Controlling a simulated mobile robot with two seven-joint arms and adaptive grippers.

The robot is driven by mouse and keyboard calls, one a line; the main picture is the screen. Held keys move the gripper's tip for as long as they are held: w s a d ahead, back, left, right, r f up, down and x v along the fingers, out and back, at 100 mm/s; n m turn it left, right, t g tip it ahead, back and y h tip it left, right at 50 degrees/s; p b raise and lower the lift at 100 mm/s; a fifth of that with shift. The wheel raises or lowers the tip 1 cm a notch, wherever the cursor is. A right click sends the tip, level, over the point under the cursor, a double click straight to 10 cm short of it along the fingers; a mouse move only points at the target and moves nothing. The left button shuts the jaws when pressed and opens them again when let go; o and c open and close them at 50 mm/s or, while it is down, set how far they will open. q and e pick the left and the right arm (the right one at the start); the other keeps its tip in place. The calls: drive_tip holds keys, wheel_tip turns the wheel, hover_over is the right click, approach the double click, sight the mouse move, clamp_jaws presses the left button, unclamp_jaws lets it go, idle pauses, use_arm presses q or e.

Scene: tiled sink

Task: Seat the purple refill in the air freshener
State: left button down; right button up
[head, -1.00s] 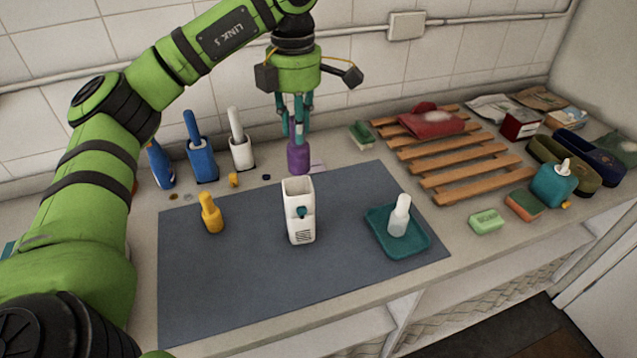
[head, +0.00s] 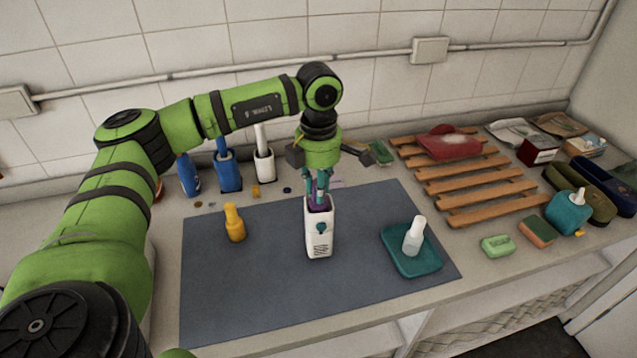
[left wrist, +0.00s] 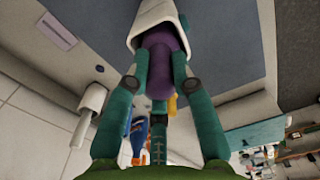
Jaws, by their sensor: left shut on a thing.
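The white air freshener (head: 319,242) stands upright on the dark mat. Its open top also shows in the left wrist view (left wrist: 152,18). My left gripper (head: 319,195) points down at that top and is shut on the purple refill (left wrist: 164,62). The refill's lower part is inside the air freshener's opening, and its upper part shows between my fingers. In the head view only a little purple (head: 320,203) shows at the rim. How deep the refill sits is hidden by the housing. My right gripper is out of view.
A teal tray (head: 396,263) with a white bottle (head: 414,236) is on the right. A wooden rack (head: 465,190) lies at back right. Blue and white brush holders (head: 229,175) stand behind. The mat's front (head: 260,305) is clear.

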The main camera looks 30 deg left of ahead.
use_arm(q)
drive_tip(key=shift+f, duration=0.1)
drive_tip(key=c, duration=1.1)
unclamp_jaws()
drive_tip(key=shift+o, duration=0.2)
drive_tip(key=shift+r+b, duration=0.4)
drive_tip(key=shift+r, duration=0.25)
wheel_tip(320, 180, up, 10)
drive_tip(key=b, duration=0.2)
drive_tip(key=shift+b, duration=0.4)
drive_tip(key=shift+r, duration=0.5)
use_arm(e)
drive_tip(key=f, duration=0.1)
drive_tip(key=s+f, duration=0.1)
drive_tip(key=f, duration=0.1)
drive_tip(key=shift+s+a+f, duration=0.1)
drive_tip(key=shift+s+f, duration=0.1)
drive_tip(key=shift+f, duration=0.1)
